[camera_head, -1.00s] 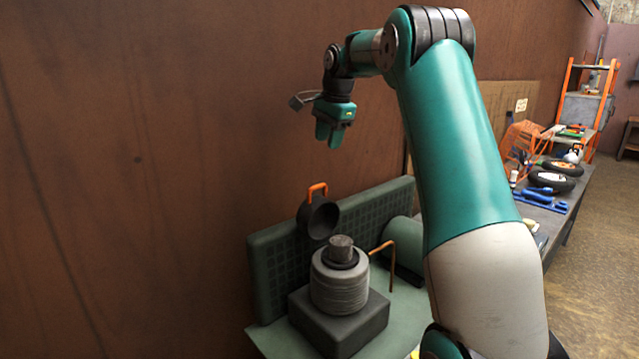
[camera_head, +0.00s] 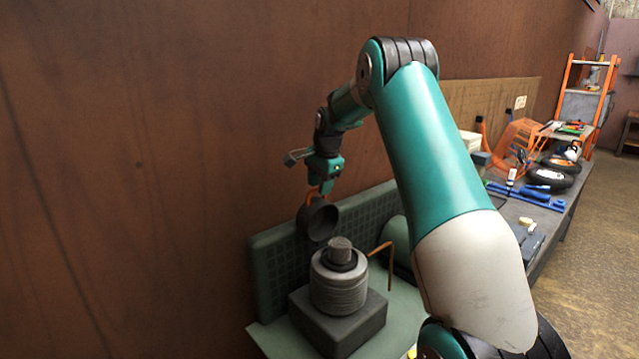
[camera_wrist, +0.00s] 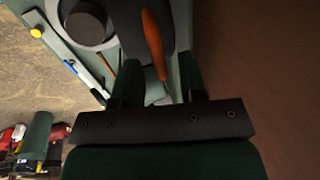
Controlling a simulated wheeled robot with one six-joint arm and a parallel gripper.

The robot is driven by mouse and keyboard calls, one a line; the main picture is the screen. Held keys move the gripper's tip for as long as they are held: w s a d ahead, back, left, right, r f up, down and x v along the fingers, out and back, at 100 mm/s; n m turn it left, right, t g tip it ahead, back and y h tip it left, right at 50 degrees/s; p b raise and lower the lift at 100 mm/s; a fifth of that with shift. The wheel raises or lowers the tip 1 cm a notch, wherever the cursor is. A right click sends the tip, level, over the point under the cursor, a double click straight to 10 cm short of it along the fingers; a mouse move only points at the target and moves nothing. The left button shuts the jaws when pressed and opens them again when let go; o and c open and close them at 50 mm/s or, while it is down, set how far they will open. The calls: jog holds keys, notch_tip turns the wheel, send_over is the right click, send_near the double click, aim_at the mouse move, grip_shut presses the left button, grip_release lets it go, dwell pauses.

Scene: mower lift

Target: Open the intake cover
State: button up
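The intake cover (camera_head: 318,220) is a dark round cup with an orange handle (camera_head: 313,197). It stands tilted up behind and above the grey ribbed cylinder (camera_head: 338,285), whose top is uncovered. My gripper (camera_head: 322,190) points down at the handle, just above the cover. In the wrist view the orange handle (camera_wrist: 153,45) runs between the two fingers of my gripper (camera_wrist: 158,80), which stand apart with gaps on both sides. The dark cover (camera_wrist: 133,40) lies behind the handle there. The fingertips partly hide the handle in the head view.
The cylinder sits on a dark block (camera_head: 345,325) on a green base. A green ridged panel (camera_head: 270,275) stands behind it, close to the brown wall (camera_head: 130,150). A thin copper-coloured bent rod (camera_head: 390,265) rises to the right. A cluttered bench (camera_head: 555,215) is further right.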

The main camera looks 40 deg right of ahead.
grip_shut()
jog(key=b, duration=0.1)
jog(key=s+t+b, duration=0.1)
jog(key=b, duration=0.1)
jog(key=shift+s+f, duration=0.2)
jog(key=shift+f, duration=0.1)
jog(key=shift+s+r+t+b, duration=0.1)
jog(key=shift+s+t+b, duration=0.3)
jog(key=shift+s+b, duration=0.45)
jog(key=shift+s+a+r+b, duration=0.1)
jog(key=shift+r+b, duration=0.05)
jog(key=shift+b, duration=0.15)
